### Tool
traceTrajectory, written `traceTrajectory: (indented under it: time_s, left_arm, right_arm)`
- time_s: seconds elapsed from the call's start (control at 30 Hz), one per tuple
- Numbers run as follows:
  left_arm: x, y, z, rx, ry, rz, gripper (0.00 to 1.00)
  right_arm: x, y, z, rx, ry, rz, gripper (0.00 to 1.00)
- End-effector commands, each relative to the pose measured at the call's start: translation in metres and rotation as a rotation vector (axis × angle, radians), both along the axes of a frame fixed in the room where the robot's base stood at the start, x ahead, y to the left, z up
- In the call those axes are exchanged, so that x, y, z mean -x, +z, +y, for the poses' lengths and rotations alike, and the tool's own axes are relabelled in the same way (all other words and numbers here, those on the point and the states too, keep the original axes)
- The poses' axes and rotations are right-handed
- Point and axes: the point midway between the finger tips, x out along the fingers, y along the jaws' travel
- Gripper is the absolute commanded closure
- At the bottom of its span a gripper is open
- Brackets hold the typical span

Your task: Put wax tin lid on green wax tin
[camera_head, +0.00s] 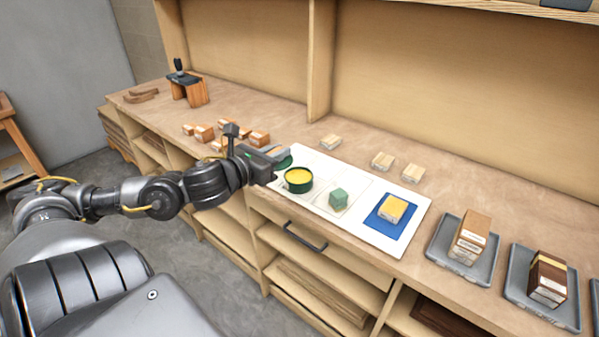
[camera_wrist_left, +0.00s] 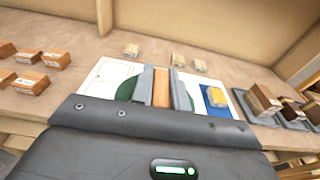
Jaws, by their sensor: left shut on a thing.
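The green wax tin (camera_head: 299,187) stands open on the white board, with yellow wax showing inside. My left gripper (camera_head: 276,152) is just left of and behind the tin in the head view. It is shut on the wooden handle of the wax tin lid, a dark green disc (camera_head: 285,163) showing below the fingers, apart from the tin's open top. In the left wrist view the lid (camera_wrist_left: 126,90) shows on both sides of the fingers, and its brown handle sits between the fingertips (camera_wrist_left: 162,88). The tin cannot be made out there. My right gripper is not in view.
The white board (camera_head: 377,239) also bears a green block (camera_head: 338,197) and a yellow-topped block (camera_head: 392,208) on a blue square. Several wooden blocks (camera_head: 259,138) lie behind my gripper. Grey trays (camera_head: 443,249) with wooden stacks stand at the right.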

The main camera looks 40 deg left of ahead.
Motion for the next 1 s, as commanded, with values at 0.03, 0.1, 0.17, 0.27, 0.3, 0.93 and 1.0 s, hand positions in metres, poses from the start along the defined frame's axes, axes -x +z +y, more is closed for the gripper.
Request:
traceTrajectory:
  time_s: [0.03, 0.1, 0.17, 0.27, 0.3, 0.93, 1.0]
  left_arm:
    - [-0.006, -0.002, 0.002, -0.001, 0.001, -0.005, 1.0]
    - [-0.016, -0.006, 0.004, -0.003, 0.002, -0.006, 1.0]
    - [-0.025, -0.007, 0.008, 0.001, 0.006, -0.007, 1.0]
    - [-0.04, -0.014, 0.011, 0.001, 0.003, -0.007, 1.0]
    - [-0.049, -0.016, 0.014, 0.004, 0.008, -0.006, 1.0]
    - [-0.125, -0.09, 0.032, -0.002, 0.001, -0.001, 1.0]
    - [-0.126, -0.091, 0.032, -0.001, 0.002, -0.001, 1.0]
  right_arm:
    - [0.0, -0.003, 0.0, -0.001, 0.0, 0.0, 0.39]
    - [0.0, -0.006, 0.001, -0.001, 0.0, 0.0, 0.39]
    - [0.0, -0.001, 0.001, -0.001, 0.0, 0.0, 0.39]
    - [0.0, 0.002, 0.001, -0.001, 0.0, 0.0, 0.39]
    - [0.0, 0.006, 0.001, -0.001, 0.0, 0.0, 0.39]
    - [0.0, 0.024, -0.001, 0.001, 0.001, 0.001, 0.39]
    - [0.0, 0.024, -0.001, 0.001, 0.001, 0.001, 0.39]
